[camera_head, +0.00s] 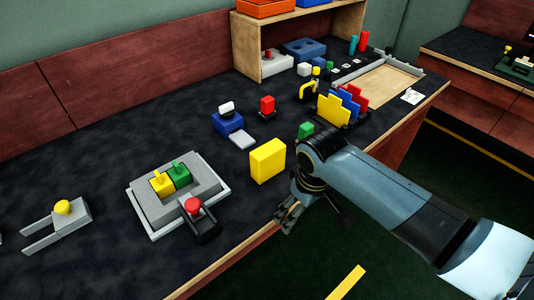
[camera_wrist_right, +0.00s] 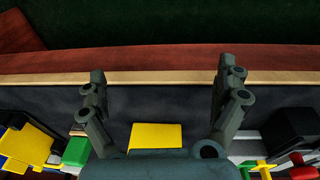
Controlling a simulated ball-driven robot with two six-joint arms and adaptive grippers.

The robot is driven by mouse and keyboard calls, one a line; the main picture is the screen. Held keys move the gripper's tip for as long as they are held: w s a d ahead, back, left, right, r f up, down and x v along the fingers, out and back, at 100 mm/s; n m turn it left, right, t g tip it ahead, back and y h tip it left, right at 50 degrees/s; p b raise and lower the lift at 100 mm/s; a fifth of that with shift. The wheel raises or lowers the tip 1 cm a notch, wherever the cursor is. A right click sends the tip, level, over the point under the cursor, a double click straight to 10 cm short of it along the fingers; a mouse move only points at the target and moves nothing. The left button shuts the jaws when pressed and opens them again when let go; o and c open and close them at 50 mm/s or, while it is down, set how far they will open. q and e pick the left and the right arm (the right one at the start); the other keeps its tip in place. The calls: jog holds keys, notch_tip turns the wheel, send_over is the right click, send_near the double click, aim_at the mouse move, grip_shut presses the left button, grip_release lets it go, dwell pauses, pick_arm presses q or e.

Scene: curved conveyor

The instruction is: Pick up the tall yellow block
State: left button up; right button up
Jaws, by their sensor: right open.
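The tall yellow block (camera_head: 267,160) stands upright on the dark worktop near its front edge. My right gripper (camera_head: 290,212) is just in front of it and to its right, close to the front edge. In the right wrist view, the block's yellow face (camera_wrist_right: 156,136) shows between the two spread fingers of the right gripper (camera_wrist_right: 160,82), low in the picture, its lower part hidden by my gripper body. The fingers are open and hold nothing. Whether they touch the block cannot be told. My left gripper is not in view.
A grey fixture (camera_head: 150,206) with yellow and green blocks lies to the left.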

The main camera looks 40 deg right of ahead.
notch_tip(320, 180, up, 15)
jog(key=g+p, duration=0.2)
send_over(267, 148)
jog(key=s, duration=0.1)
jog(key=shift+d+y, duration=0.1)
jog(key=shift+y, duration=0.3)
jog(key=shift+w+f, duration=0.15)
notch_tip(267, 148, down, 5)
jog(key=shift+r, duration=0.2)
jog(key=f, duration=0.3)
jog(key=f+b, duration=0.1)
jog(key=f, duration=0.1)
jog(key=shift+w+f, duration=0.2)
jog(key=shift+w, duration=0.2)
jog(key=c, duration=1.1)
